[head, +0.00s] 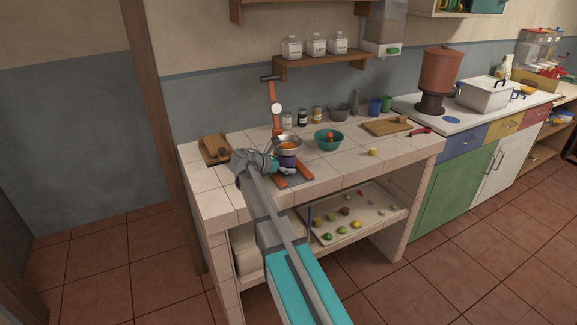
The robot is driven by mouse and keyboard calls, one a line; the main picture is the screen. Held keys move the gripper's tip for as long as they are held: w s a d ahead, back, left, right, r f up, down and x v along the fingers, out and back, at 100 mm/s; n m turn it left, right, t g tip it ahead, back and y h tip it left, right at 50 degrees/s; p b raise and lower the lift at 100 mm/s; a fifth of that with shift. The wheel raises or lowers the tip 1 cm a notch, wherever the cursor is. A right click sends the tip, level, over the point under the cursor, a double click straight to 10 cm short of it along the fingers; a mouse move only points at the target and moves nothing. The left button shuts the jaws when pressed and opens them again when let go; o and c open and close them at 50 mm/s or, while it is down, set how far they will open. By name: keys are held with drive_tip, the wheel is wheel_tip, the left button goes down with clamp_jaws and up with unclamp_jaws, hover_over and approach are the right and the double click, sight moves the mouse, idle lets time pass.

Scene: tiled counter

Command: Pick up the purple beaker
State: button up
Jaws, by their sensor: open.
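At this size I cannot tell whether the fingers touch the beaker.
A teal bowl (328,144) stands to the right, and a wooden piece (214,149) lies to the left. The counter's front right is mostly clear.

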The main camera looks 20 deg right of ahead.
idle(0.4)
drive_tip(key=c, duration=1)
drive_tip(key=shift+r, duration=0.15)
drive_tip(key=shift+r+p, duration=0.15)
drive_tip(key=shift+p, duration=0.2)
drive_tip(key=s, duration=1.8)
drive_tip(key=shift+d, duration=0.3)
drive_tip(key=o, duration=0.6)
drive_tip(key=c, duration=0.8)
drive_tip(key=shift+o, duration=0.2)
